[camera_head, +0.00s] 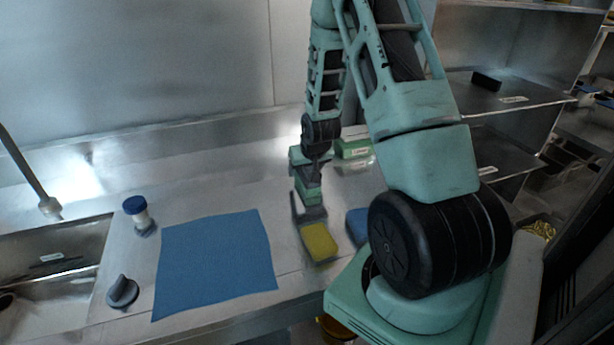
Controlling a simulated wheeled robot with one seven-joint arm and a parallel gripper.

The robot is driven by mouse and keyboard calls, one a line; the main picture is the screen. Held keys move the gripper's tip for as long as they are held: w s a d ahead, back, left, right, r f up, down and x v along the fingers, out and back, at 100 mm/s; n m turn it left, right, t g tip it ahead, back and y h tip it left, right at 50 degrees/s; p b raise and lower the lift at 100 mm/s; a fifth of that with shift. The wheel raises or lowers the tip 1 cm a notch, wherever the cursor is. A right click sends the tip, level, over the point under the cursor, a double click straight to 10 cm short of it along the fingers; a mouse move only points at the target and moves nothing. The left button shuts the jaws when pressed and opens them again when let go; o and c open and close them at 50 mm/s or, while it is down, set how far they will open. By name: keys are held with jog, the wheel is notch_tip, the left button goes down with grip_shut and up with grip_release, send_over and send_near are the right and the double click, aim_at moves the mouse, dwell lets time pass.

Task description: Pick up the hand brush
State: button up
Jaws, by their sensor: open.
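My gripper (309,212) hangs over the steel counter, pointing down, with its jaws open. It is just behind a yellow block-shaped thing (319,242); I cannot tell whether they touch. A blue thing (357,225) lies right of the yellow one, partly hidden by my arm. A grey rounded thing with a raised knob or grip (122,292) lies at the front left, beside the sink. I cannot tell for sure which of these is the hand brush.
A blue cloth (215,262) lies flat on the counter (185,184). A blue-capped jar (138,212) stands left of it, near the sink (50,262) and tap (28,175). A green box (353,148) is behind my gripper. Steel shelves (505,98) stand at right.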

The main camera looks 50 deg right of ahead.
jog(key=shift+f, duration=0.1)
jog(key=shift+c, duration=0.3)
jog(key=c, duration=1.2)
jog(key=shift+o, duration=0.2)
notch_tip(320, 180, up, 11)
jog(key=shift+f+b, duration=0.2)
jog(key=shift+b, duration=0.3)
